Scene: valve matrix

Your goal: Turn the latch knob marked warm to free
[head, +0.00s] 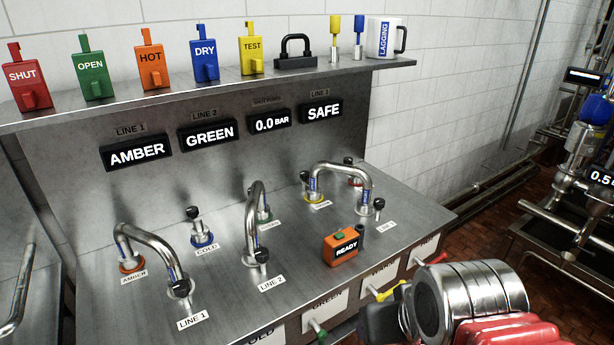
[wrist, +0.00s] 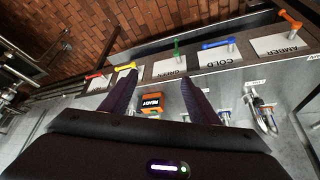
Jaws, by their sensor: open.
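The warm latch knob is a yellow handle (head: 388,290) on the front face of the steel bench. It sits by a white label (head: 382,276) that seems to read WARM, partly hard to read. In the wrist view the yellow handle (wrist: 126,66) shows beside the tip of my left-hand finger, sticking out from its plate; I cannot tell its exact turn. My gripper (wrist: 158,76) is open, with nothing between its fingers. In the head view my dark gripper (head: 378,322) is just in front of the bench, close below the yellow handle, and partly cut off.
Red (wrist: 94,76), green (wrist: 176,50), blue (wrist: 216,43) and orange (wrist: 290,20) handles line the same front. An orange READY box (head: 342,247) stands on the bench top among bent steel pipes (head: 150,240). A shelf (head: 215,88) with coloured tags runs behind.

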